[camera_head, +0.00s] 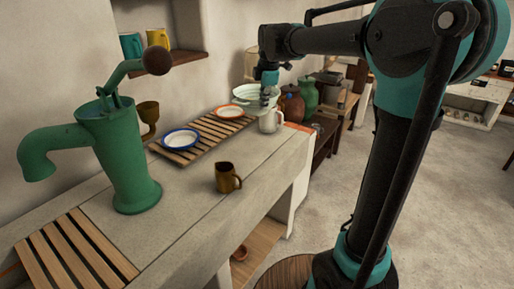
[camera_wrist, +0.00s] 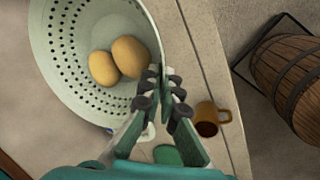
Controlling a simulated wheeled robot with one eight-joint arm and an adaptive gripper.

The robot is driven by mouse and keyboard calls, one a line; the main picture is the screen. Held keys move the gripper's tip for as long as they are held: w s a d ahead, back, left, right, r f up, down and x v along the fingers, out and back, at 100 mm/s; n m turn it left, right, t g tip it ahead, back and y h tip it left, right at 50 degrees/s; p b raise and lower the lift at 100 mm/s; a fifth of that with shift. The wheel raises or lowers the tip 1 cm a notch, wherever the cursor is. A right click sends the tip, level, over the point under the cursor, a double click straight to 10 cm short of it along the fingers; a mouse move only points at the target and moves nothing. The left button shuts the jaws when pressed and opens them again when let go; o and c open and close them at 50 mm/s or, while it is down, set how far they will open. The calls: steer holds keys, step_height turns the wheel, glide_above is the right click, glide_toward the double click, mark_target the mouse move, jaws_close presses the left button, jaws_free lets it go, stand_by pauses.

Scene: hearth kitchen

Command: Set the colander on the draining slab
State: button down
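The colander is pale green with rows of holes and holds two brown egg-shaped items. In the head view the colander (camera_head: 243,91) is at the counter's far end, behind the white mug, apparently held above the surface. In the wrist view the colander (camera_wrist: 62,62) fills the upper left, tilted in the picture. My gripper (camera_head: 266,98) is at its right side; in the wrist view the fingers (camera_wrist: 161,78) close on its rim. Slatted wooden racks lie on the stone counter: one bare at the near left (camera_head: 75,250), one farther back (camera_head: 183,153). I cannot tell which part is the draining slab.
A green pump (camera_head: 125,160) stands at the counter's left. A blue-rimmed plate (camera_head: 181,139) and an orange-rimmed plate (camera_head: 229,112) are on the back rack. A brown jug (camera_head: 228,178) and white mug (camera_head: 268,122) stand near the front edge. Counter around the jug is clear.

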step_height(320, 180, down, 19)
steer(key=shift+r, duration=0.1)
stand_by(0.4)
steer(key=c, duration=1.7)
jaws_free()
steer(key=v, duration=1.2)
steer(key=s+d+f+m, duration=0.5)
steer(key=s+f+m, duration=0.1)
steer(key=s+m, duration=0.1)
steer(key=s+d+f+m, duration=0.6)
steer(key=s+m, duration=0.1)
steer(key=s, duration=0.2)
steer(key=s+d+f+m+h, duration=0.1)
steer(key=s+d+f+m, duration=0.4)
steer(key=s+m, duration=0.2)
steer(key=shift+s+d+f+m+t, duration=0.15)
steer(key=shift+s+d+f+t, duration=0.05)
steer(key=shift+s, duration=0.2)
steer(key=shift+s+d+f+m+t, duration=0.15)
steer(key=shift+s+d+f+t, duration=0.05)
steer(key=shift+s, duration=0.25)
